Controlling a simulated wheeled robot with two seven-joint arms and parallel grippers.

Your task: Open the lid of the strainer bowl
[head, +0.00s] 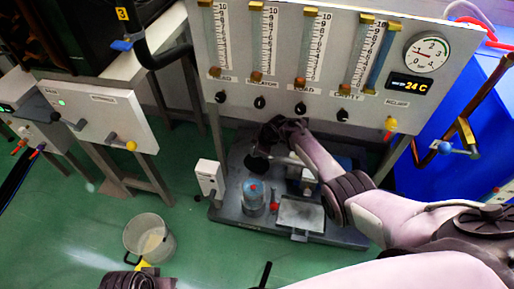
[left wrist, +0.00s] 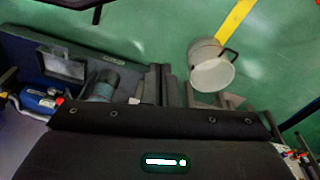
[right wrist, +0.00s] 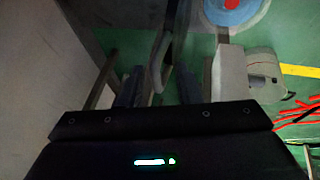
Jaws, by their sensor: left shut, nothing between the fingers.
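A clear, bluish cylindrical bowl (head: 253,196) with a red spot on its lid stands on the grey base plate; I take it as the strainer bowl. Its lid looks shut. In the right wrist view, a round blue top with a red centre (right wrist: 232,6) is cut by the upper edge. A bluish cylinder (left wrist: 101,86), probably the same bowl, shows in the left wrist view. My right gripper (head: 262,157) is behind the bowl, under the panel. Its fingers (right wrist: 160,88) look apart, with a grey curved piece near them. My left gripper (left wrist: 160,82) is shut and empty.
A panel with gauges and several knobs (head: 300,108) overhangs the grey base plate (head: 255,234). A white box (head: 210,178), a small red part (head: 274,200) and a metal tray (head: 300,214) stand near the bowl. A bucket (head: 150,238) stands on the open green floor.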

